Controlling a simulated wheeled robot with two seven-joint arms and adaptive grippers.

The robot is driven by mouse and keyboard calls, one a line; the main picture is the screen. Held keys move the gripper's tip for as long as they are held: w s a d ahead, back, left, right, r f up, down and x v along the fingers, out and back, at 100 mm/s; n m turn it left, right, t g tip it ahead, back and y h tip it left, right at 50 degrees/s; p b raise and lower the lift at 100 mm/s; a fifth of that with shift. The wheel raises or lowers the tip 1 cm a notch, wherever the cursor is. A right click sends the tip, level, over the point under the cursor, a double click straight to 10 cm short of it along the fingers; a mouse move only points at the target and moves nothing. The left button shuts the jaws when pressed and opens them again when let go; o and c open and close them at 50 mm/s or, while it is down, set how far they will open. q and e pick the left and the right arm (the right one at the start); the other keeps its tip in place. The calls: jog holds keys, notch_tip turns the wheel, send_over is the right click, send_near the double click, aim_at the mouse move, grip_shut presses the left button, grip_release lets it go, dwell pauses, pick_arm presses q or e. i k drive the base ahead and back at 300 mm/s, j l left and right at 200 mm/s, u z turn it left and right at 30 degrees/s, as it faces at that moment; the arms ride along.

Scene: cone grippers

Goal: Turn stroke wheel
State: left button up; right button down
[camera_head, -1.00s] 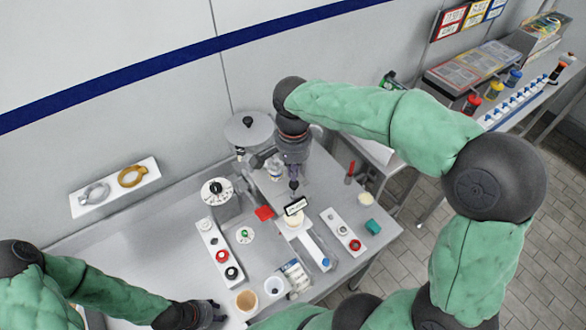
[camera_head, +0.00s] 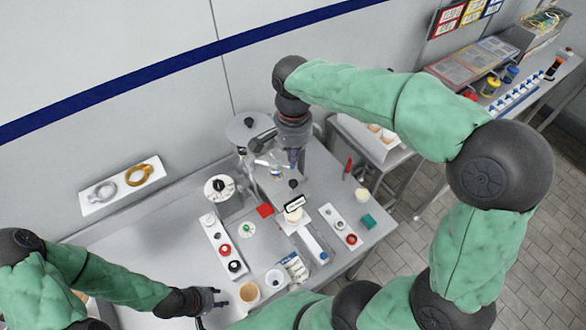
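I cannot say for sure which part is the stroke wheel. A white round dial with a black centre (camera_head: 219,187) sits on a grey housing left of the middle of the bench. A small black knob (camera_head: 293,184) stands on the machine at the centre, above a white round piece (camera_head: 293,215) and a black-framed label (camera_head: 294,203). My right gripper (camera_head: 291,158) points down over the back of the machine, above and apart from the black knob; its fingers are too small and dark to judge. My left gripper (camera_head: 217,297) is open and empty at the bench's front left.
A white strip with red and black knobs (camera_head: 223,250) and white cups (camera_head: 275,279) stand near my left gripper. A lidded grey pot (camera_head: 249,128) is behind the dial. A second knob strip (camera_head: 340,226) and a teal block (camera_head: 368,221) lie at right. The bench's left part is clear.

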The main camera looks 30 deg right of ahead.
aim_at(219, 185)
jog(key=k, duration=1)
